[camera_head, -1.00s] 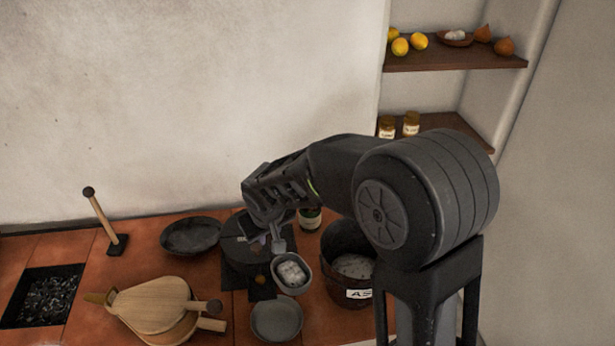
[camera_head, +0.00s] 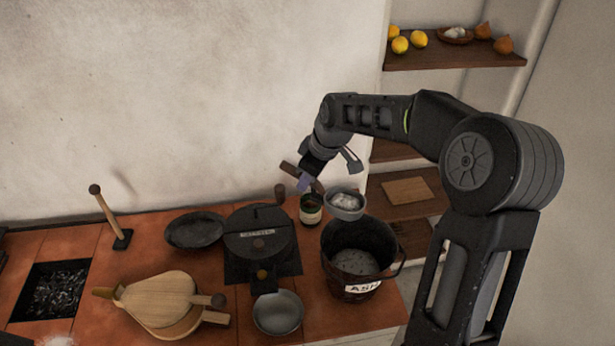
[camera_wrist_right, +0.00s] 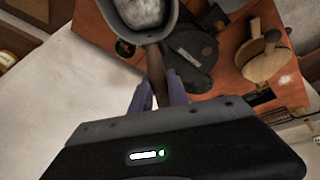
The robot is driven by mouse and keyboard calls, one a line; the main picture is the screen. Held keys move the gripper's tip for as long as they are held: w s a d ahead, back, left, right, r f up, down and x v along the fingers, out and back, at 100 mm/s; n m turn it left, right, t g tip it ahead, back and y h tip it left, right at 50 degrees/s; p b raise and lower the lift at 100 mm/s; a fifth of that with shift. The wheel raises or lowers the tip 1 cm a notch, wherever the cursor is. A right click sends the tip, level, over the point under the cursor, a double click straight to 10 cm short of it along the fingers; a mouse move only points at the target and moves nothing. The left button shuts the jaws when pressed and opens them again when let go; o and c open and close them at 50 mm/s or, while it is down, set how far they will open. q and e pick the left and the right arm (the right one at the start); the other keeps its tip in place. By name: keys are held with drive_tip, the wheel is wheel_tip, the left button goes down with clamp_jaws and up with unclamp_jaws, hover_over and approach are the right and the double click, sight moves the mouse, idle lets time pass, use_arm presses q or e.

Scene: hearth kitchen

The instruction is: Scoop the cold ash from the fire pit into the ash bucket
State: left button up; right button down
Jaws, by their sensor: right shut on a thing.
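My right gripper (camera_head: 306,183) is shut on the handle of a scoop (camera_head: 346,214), a grey pan with a brown handle. A pale heap of ash (camera_head: 345,201) lies in the pan. The scoop is held up near the far rim of the ash bucket. The wrist view shows the handle (camera_wrist_right: 157,75) between the purple fingers (camera_wrist_right: 158,98), with the ash-filled pan (camera_wrist_right: 168,33) beyond. The dark ash bucket (camera_head: 345,291) has a white label and greyish ash inside. The fire pit (camera_head: 52,290) is a black recess with dark lumps at the left. My left gripper is not in view.
A jar (camera_head: 311,213) stands close behind the bucket. A black round iron (camera_head: 258,240), a dark pan (camera_head: 195,231), a grey bowl (camera_head: 278,314) and wooden bellows (camera_head: 160,300) crowd the counter. A wooden-handled tool (camera_head: 106,212) stands upright. Shelves (camera_head: 455,59) are behind my arm.

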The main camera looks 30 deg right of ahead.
sight(325, 190)
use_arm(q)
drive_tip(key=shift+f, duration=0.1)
